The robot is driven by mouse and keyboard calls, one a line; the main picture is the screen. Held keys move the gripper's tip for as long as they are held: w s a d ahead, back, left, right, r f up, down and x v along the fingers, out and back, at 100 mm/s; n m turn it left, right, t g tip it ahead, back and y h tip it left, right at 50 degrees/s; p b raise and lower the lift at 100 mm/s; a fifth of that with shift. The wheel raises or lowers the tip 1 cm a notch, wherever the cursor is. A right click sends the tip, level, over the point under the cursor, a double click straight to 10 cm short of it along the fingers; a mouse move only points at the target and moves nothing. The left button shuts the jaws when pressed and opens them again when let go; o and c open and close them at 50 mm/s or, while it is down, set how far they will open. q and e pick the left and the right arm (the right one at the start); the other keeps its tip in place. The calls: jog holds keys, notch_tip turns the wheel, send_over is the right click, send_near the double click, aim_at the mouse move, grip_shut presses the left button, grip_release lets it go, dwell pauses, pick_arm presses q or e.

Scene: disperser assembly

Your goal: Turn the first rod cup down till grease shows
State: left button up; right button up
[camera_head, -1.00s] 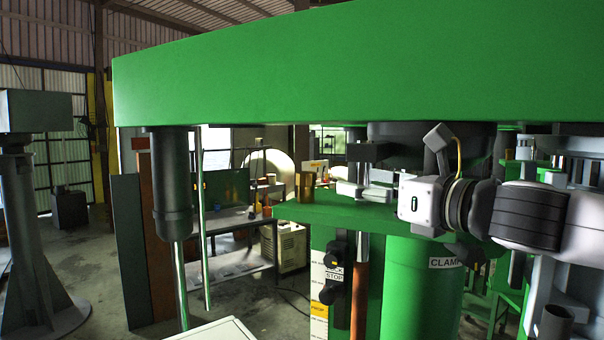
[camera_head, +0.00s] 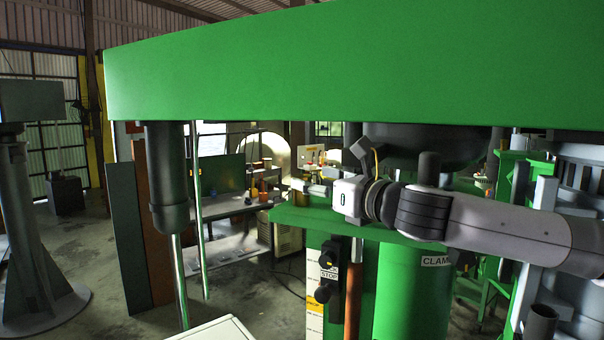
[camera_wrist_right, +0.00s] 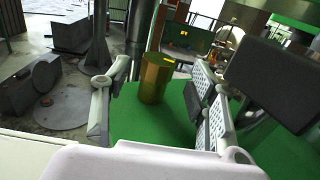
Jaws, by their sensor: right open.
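The brass rod cup (camera_wrist_right: 154,80) stands upright on the green shelf (camera_wrist_right: 140,122) in the right wrist view. It has flat faces and a small yellow mark near its top. My right gripper (camera_wrist_right: 161,72) is open, with one finger to the left of the cup and one to the right. A gap shows on the left side; contact on the right is hard to judge. No grease is visible. My left gripper is not in view.
A large green beam (camera_head: 340,65) spans above the arm. A dark cylinder with a bright rod (camera_head: 180,275) hangs at left. A workbench (camera_head: 230,205) is behind.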

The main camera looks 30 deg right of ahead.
aim_at(308, 180)
jog(key=shift+w+f+p, duration=0.1)
jog(key=shift+w+p, duration=0.25)
jog(key=shift+w, duration=0.75)
jog(key=shift+w+a, duration=0.15)
jog(key=shift+w, duration=1.15)
jog(key=c, duration=1.2)
